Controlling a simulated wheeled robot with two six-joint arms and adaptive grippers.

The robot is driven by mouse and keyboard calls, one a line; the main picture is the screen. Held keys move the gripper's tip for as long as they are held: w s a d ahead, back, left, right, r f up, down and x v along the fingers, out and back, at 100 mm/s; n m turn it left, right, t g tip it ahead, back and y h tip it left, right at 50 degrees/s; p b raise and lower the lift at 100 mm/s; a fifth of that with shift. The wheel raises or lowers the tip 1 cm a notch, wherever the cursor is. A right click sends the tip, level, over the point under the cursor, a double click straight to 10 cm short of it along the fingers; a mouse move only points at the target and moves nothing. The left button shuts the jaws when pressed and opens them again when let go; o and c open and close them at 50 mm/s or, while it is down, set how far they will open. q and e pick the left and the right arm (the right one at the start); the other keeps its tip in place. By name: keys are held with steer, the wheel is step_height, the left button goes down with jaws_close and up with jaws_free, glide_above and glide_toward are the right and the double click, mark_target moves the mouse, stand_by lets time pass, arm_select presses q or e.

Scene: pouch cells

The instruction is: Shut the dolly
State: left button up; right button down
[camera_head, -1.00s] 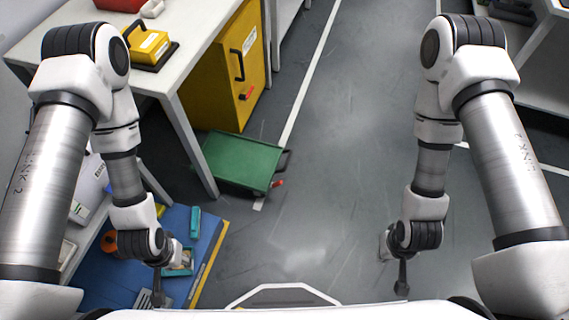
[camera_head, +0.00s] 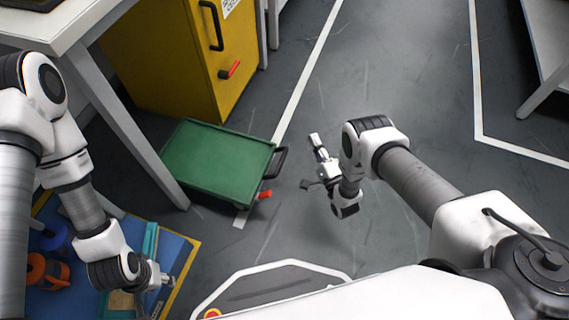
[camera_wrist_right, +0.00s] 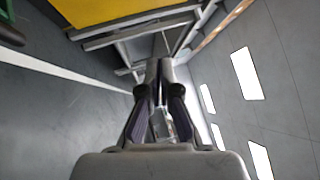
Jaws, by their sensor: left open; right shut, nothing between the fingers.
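The dolly is a low green-topped unit (camera_head: 212,165) on the floor, partly behind the white table's leg. It has a black handle (camera_head: 276,162) on its right side and a small red lever (camera_head: 265,194) at its near right corner. My right gripper (camera_head: 308,184) is shut and empty, a short way right of the handle and lever, apart from them. Its closed fingers also show in the right wrist view (camera_wrist_right: 160,75). My left gripper (camera_head: 150,288) is open at the lower left, over the blue mat and away from the dolly.
A yellow cabinet (camera_head: 165,60) with a black handle and red lever stands behind the dolly. A white table (camera_head: 85,20) is at the upper left. A blue mat (camera_head: 180,255) with tools is at the lower left. Grey floor (camera_head: 420,90) is free on the right.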

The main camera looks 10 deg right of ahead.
steer(key=s+f+g+b, duration=0.1)
steer(key=s+f+b, duration=0.25)
steer(key=f, duration=0.55)
steer(key=s+f+g+b, duration=0.15)
steer(key=s+f, duration=0.25)
steer(key=f, duration=0.5)
arm_select(q)
step_height(320, 180, down, 15)
steer(key=b, duration=0.5)
steer(key=shift+w+r+b, duration=0.2)
steer(key=shift+w+b, duration=0.05)
steer(key=shift+b, duration=0.15)
arm_select(e)
steer(key=w+a+r, duration=0.3)
steer(key=w+a, duration=0.2)
steer(key=w, duration=0.7)
steer(key=shift+t, duration=0.45)
steer(key=shift+a, duration=0.15)
